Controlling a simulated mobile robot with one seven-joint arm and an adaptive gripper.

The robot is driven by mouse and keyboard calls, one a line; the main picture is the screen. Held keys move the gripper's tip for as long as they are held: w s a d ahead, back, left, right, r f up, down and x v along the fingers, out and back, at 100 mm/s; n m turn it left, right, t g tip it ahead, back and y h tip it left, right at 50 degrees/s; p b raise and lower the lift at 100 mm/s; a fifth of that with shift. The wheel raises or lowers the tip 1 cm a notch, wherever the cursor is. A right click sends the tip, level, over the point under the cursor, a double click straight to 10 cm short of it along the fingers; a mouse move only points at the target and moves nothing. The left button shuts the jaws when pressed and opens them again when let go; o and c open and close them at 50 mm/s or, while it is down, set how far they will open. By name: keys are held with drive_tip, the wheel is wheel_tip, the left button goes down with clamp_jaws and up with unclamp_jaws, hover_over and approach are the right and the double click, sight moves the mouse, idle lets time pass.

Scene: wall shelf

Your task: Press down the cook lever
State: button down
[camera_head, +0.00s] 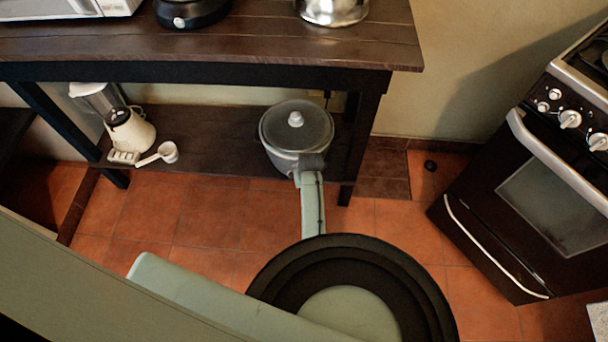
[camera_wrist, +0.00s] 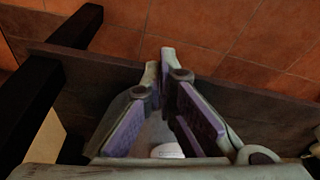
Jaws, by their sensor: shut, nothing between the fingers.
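A rice cooker with a round glass lid and pale knob (camera_head: 296,122) stands on the lower shelf, near its right end. Its lid is on. My gripper (camera_head: 311,162) is at the cooker's front, low on its right side as seen from above, and covers part of its body. The cook lever cannot be made out; the gripper hides that part of the front. In the wrist view my gripper (camera_wrist: 160,66) is shut and empty, its fingertips close together over the shelf edge and floor. I cannot tell from these views whether it touches the cooker.
The lower shelf (camera_head: 215,140) holds a cream blender (camera_head: 129,130) and a white measuring cup (camera_head: 168,152) at the left. The dark table top (camera_head: 230,48) overhangs it. A table leg (camera_head: 366,140) stands close right of the cooker.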

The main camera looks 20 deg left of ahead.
drive_tip(key=v, duration=1.1)
drive_tip(key=shift+r, duration=0.35)
drive_tip(key=shift+s+d, duration=0.1)
drive_tip(key=shift+s, duration=0.05)
